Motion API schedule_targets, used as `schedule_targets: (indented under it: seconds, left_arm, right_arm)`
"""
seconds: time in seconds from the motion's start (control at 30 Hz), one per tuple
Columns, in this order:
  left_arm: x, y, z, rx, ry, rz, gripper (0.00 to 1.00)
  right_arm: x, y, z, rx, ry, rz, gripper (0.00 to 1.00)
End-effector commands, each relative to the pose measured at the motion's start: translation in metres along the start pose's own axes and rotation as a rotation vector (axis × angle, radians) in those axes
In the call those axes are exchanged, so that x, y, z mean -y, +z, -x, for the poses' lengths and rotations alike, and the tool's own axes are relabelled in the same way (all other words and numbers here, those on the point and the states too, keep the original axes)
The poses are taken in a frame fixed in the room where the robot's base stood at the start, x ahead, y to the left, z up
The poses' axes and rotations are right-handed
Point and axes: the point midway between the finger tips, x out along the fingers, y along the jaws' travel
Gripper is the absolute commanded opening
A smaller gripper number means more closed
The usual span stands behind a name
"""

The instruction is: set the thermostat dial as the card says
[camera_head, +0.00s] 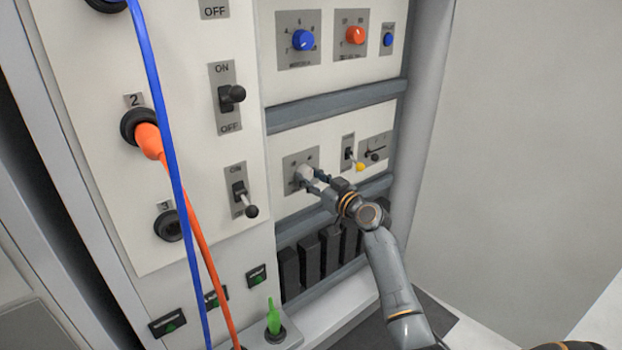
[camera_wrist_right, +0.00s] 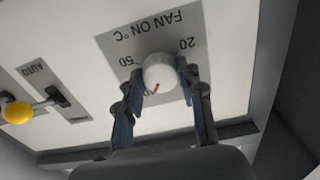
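The white thermostat dial (camera_head: 304,173) sits on a grey plate on the lower white panel. In the right wrist view the dial (camera_wrist_right: 160,73) appears upside down, with "FAN ON °C" and the numbers 20 and 50 around it. Its red mark (camera_wrist_right: 156,88) is at the lower edge in that view. My right gripper (camera_head: 313,181) is at the dial, its two fingers (camera_wrist_right: 161,72) on opposite sides and apparently touching it. No card with a setting is readable. My left gripper is not in view.
Above are a blue knob (camera_head: 303,40) and an orange knob (camera_head: 355,35). Blue (camera_head: 166,130) and orange (camera_head: 190,215) cables hang at left. A green plug (camera_head: 273,318) stands below.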

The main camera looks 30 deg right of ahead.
Motion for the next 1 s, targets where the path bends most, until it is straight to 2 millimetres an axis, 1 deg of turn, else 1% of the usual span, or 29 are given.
schedule_targets:
  seconds: [0.03, 0.1, 0.27, 0.47, 0.77, 1.0]
  left_arm:
    - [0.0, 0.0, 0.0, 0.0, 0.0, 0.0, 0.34]
    - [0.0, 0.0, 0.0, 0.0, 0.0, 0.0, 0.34]
    - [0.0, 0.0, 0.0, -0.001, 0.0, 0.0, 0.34]
    - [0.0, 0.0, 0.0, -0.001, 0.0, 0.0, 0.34]
    - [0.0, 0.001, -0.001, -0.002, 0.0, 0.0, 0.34]
    - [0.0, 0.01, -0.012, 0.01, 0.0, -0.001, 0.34]
  right_arm:
    - [0.0, 0.0, 0.0, 0.0, 0.0, 0.0, 0.18]
    - [0.0, 0.0, 0.0, 0.0, 0.0, 0.0, 0.06]
    - [0.0, 0.0, 0.0, 0.0, 0.0, -0.006, 0.06]
    - [0.0, 0.0, 0.0, 0.001, -0.001, -0.062, 0.06]
    - [0.001, 0.0, 0.0, 0.002, -0.001, -0.268, 0.06]
    - [0.001, 0.0, 0.0, 0.002, -0.001, -0.447, 0.06]
